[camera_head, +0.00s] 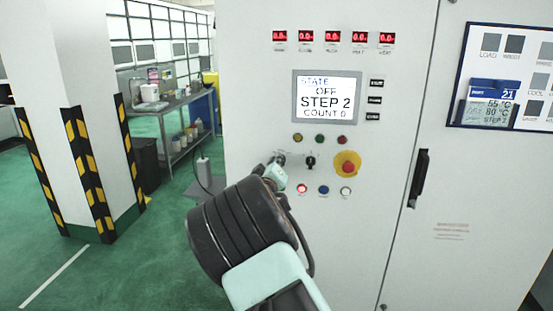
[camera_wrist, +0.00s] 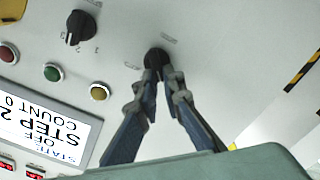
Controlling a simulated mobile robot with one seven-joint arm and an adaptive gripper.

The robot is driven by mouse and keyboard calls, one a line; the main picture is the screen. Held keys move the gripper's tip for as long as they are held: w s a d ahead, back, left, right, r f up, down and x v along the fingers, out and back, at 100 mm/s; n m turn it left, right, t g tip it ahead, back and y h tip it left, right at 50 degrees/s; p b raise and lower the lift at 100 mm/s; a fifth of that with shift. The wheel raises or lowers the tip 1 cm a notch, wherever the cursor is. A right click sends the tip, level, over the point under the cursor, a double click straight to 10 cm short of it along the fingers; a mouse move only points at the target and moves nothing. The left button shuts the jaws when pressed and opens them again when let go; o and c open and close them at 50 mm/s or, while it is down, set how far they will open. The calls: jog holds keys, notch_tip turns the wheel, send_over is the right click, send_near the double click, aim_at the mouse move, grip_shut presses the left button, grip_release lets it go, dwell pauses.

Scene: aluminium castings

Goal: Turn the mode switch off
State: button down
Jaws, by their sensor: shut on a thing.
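A dark rotary knob (camera_wrist: 155,56), apparently the mode switch, is on the light grey cabinet front (camera_head: 247,106). Small labels beside it are too blurred to read. In the wrist view, the two fingers of my gripper (camera_wrist: 159,72) are closed around this knob. In the head view, my gripper (camera_head: 277,165) reaches the left end of the switch row and mostly hides the knob. The screen (camera_head: 327,97) reads STATE OFF, STEP 2, COUNT 0.
A second black knob (camera_head: 310,162), marked with numbers in the wrist view (camera_wrist: 76,27), is just right. A red button on a yellow disc (camera_head: 347,167) is farther right. Small round buttons sit above and below. A striped pillar (camera_head: 75,150) stands left.

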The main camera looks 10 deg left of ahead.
jog(key=shift+n, duration=0.4)
jog(key=c, duration=2.1)
grip_release()
jog(key=s, duration=1.2)
jog(key=shift+a, duration=0.25)
